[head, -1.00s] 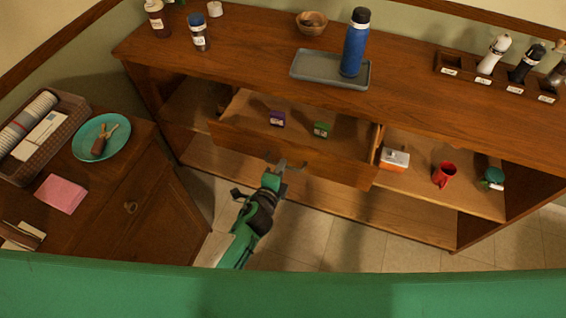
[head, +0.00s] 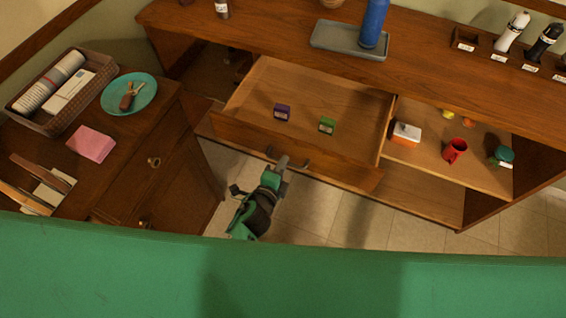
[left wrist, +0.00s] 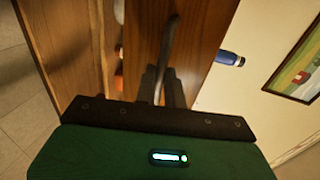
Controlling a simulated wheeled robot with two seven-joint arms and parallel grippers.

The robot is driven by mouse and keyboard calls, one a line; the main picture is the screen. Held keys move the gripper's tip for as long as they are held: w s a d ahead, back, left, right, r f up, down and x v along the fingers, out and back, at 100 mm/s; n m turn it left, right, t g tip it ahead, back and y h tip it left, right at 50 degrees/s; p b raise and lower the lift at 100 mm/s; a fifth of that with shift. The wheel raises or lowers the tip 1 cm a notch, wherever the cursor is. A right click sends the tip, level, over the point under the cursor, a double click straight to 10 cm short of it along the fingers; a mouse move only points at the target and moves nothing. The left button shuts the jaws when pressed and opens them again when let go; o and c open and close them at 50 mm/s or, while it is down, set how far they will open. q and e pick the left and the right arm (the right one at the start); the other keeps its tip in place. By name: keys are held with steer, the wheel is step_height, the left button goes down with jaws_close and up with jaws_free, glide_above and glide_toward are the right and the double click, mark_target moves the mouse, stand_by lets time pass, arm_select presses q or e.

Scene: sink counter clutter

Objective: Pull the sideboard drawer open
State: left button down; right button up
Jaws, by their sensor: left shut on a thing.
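The sideboard drawer (head: 255,140) stands well out from the sideboard (head: 280,38), its inside showing. A purple box (head: 282,112) and a green box (head: 326,126) lie in it. My left gripper (head: 281,163) is at the dark bar handle (head: 304,166) on the drawer front. In the left wrist view, the fingers (left wrist: 160,88) are closed around the handle (left wrist: 168,50), in front of the wooden drawer face (left wrist: 200,45). My right gripper is in neither view.
A grey tray (head: 330,40) with a blue bottle (head: 373,22) stands on the sideboard top. An open shelf to the right holds a red mug (head: 455,150) and an orange-white box (head: 406,134). A side cabinet (head: 125,185) stands at left. Tiled floor (head: 330,215) is clear below the drawer.

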arm_select(q)
steer(key=c, duration=1.5)
jaws_free()
steer(key=shift+c, duration=0.2)
steer(key=shift+o, duration=0.2)
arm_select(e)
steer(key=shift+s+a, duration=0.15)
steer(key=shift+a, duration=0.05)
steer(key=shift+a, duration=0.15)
arm_select(q)
steer(key=b+v, duration=0.2)
steer(key=v, duration=1.1)
steer(key=shift+s, duration=0.35)
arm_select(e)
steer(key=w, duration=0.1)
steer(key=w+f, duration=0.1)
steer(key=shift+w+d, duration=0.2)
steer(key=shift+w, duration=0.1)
arm_select(q)
steer(key=shift+a, duration=0.1)
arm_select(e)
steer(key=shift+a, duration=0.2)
